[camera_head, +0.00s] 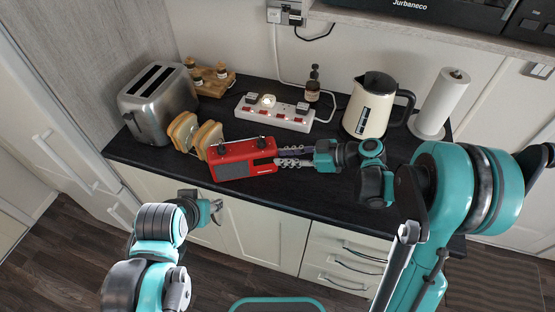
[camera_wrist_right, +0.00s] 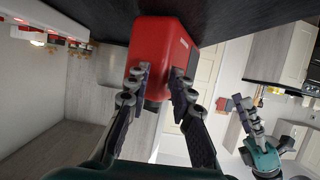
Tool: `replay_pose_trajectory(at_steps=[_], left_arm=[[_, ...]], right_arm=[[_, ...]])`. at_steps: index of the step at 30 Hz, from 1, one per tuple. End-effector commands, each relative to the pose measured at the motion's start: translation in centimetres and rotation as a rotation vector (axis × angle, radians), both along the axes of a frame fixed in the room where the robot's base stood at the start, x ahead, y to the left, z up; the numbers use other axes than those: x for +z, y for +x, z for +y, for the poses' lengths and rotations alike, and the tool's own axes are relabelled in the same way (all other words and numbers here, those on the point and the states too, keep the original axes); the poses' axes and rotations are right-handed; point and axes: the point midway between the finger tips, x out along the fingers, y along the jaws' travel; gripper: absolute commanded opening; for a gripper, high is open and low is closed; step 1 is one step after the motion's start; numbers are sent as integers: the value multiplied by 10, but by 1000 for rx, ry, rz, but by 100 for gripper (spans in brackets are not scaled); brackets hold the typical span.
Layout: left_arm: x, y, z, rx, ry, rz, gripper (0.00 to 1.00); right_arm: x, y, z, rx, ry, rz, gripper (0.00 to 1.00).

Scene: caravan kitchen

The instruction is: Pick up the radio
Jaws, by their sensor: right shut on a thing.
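The red radio (camera_head: 240,160) is at the front left part of the dark worktop in the head view, with a grey speaker front and dark knobs on top. My right gripper (camera_head: 283,158) reaches it from the right and is shut on its right end. In the right wrist view the red radio (camera_wrist_right: 160,50) sits between the two fingers of my right gripper (camera_wrist_right: 157,85). Whether the radio is clear of the worktop I cannot tell. My left gripper (camera_head: 212,210) is in front of the cabinets, below the worktop edge, away from the radio; its finger opening is unclear.
Bread slices (camera_head: 195,135) stand close behind the radio's left end, beside a toaster (camera_head: 158,103). A power strip (camera_head: 275,112), soap bottle (camera_head: 313,85), cream kettle (camera_head: 367,108) and paper towel roll (camera_head: 440,103) stand further back. The worktop's front right is partly under my right arm.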

Motion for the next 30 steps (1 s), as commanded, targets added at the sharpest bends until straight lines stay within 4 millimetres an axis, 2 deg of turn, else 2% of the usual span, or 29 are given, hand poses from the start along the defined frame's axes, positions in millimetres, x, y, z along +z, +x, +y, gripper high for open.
replay_pose_trajectory(at_steps=[11,17,21,30], left_arm=[[1,0,0,0,0,0,44],[11,0,0,0,0,0,44],[21,0,0,0,0,0,44],[39,0,0,0,0,0,44]], right_arm=[[3,0,0,0,-1,-1,0],[22,0,0,0,-1,0,0],[44,0,0,-1,-1,0,0],[79,-58,15,-1,-1,0,0]])
